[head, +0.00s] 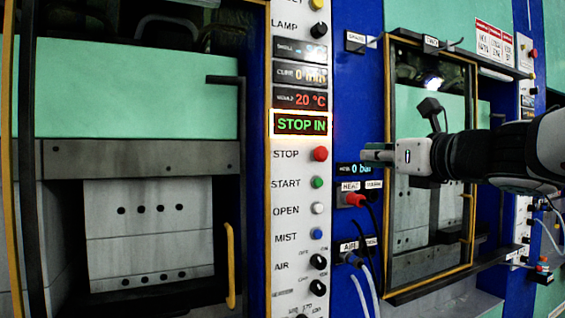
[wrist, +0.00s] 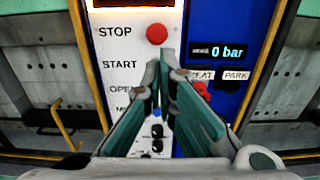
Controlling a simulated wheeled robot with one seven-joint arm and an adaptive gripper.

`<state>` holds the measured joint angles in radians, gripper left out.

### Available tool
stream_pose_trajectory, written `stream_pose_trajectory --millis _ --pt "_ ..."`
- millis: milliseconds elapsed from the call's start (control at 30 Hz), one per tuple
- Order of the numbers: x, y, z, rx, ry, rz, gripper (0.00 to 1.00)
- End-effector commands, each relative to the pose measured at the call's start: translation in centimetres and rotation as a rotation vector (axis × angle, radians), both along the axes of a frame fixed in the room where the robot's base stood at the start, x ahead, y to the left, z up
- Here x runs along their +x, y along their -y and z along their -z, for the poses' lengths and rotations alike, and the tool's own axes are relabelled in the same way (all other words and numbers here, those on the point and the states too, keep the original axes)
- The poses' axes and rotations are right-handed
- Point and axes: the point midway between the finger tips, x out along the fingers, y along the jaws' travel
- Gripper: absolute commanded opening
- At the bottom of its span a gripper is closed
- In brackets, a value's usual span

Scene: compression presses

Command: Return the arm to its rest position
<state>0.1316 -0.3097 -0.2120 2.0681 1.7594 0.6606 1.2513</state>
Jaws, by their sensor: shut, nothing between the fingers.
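My gripper (head: 368,154) reaches in from the right in the head view, pointing left with its tips a little right of the control panel (head: 300,245). In the wrist view my gripper (wrist: 163,72) has its teal-sided fingers together at the tips, with nothing between them. The tips appear just below the red STOP button (wrist: 157,33). I cannot tell how far they are from the panel. The fingers cover part of the panel's lower labels and buttons. My dark and white arm extends to the right edge of the head view.
The left press (head: 150,160) has a yellow handle (head: 230,265). Behind my arm is a second press window with a yellow frame (head: 388,100). The screen (head: 301,124) reads STOP IN.

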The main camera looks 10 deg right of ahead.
Motion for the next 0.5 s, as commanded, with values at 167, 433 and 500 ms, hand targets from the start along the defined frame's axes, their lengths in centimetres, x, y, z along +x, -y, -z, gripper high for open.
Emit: stream_pose_trajectory --millis 167,433,500 --pt "-0.3 0.1 0.0 0.001 0.0 -0.001 0.0" --pt "-4.8 -6.0 5.7 -0.536 0.008 -0.213 0.0" --pt "-7.0 -7.9 8.4 -0.758 0.025 -0.314 0.0"
